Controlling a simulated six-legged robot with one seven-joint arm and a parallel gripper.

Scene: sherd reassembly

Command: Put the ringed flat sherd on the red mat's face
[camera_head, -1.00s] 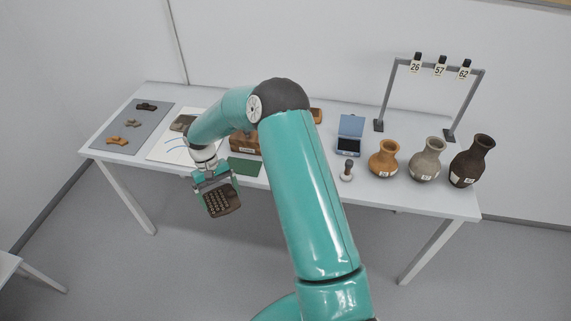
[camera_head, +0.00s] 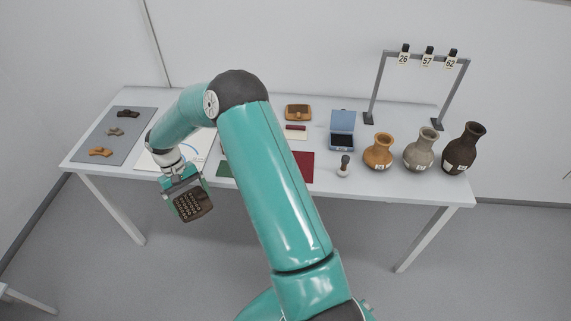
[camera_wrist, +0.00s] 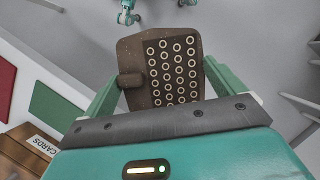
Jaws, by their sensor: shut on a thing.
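My gripper (camera_head: 181,182) is shut on the ringed flat sherd (camera_head: 192,204), a dark brown piece with rows of pale rings. It hangs in the air in front of the table's front edge. In the wrist view the sherd (camera_wrist: 160,70) sits between the two teal fingers, its ringed side toward the camera, with a small lug on its left. The red mat (camera_head: 303,166) lies on the table right of my arm, partly hidden by it. A corner of it shows in the wrist view (camera_wrist: 6,88).
A green mat (camera_head: 226,169) lies beside my arm. A grey mat (camera_head: 85,150) with several sherds is at far left, near a white sheet (camera_head: 152,160). Right of the red mat stand a stamp (camera_head: 344,167), a blue box (camera_head: 342,125), three vases (camera_head: 420,150) and a tag rack (camera_head: 425,58).

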